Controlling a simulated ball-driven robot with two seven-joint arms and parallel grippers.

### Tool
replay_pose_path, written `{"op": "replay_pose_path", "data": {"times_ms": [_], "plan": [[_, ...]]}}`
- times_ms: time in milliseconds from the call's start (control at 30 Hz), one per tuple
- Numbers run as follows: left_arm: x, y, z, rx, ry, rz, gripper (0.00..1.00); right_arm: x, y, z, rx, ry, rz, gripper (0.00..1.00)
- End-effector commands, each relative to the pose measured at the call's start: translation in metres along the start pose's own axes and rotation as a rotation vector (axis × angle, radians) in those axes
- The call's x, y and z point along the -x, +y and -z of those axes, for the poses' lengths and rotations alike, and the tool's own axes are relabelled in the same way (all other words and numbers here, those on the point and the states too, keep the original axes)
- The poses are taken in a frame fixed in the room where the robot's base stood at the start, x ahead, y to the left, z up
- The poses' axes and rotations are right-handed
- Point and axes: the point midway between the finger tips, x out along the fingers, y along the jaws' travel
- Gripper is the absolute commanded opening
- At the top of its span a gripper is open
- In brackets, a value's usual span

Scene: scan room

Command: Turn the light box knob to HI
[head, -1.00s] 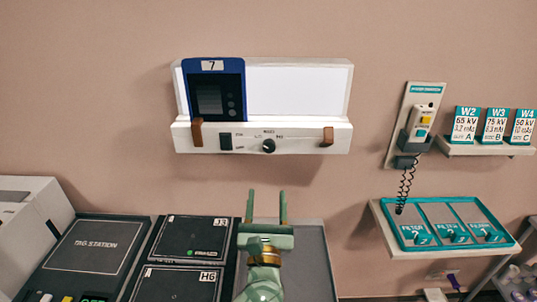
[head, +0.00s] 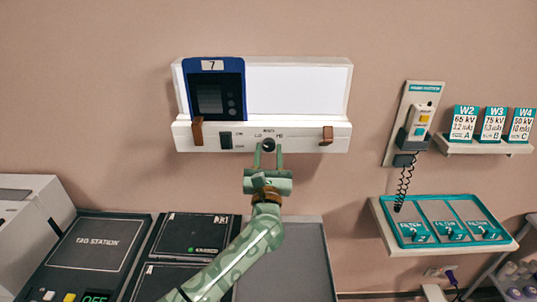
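The white light box (head: 300,95) hangs on the wall in the upper middle of the head view, with its panel lit. Its dark round knob (head: 268,145) sits at the middle of the lower strip, between small printed labels. The knob's pointer is too small to read.
A blue-framed film marked 7 (head: 212,92) is on the light box's left part, by a brown clip (head: 197,132). Another brown clip (head: 327,135) is at right. A handset holder (head: 415,125) and a filter shelf (head: 445,222) are farther right. The tag station (head: 98,245) lies below left.

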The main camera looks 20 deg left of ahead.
Motion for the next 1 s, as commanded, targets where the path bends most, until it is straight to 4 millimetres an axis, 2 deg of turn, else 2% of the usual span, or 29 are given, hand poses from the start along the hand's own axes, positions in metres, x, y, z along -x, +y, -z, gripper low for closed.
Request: {"op": "replay_pose_path", "data": {"times_ms": [33, 100, 567, 1000], "plan": [[0.0, 0.0, 0.0, 0.0, 0.0, 0.0, 0.22, 0.0, 0.0, 0.0, 0.0, 0.0, 0.0, 0.0], [0.0, 0.0, 0.0, 0.0, 0.0, 0.0, 0.07, 0.0, 0.0, 0.0, 0.0, 0.0, 0.0, 0.0], [0.0, 0.002, -0.002, -0.084, 0.0, 0.034, 0.08, 0.009, 0.0, 0.002, -0.001, 0.003, 0.0, 0.0], [-0.002, 0.006, -0.005, -0.427, 0.001, 0.177, 0.08, 0.046, 0.003, 0.01, -0.001, 0.015, -0.004, 0.0]]}}
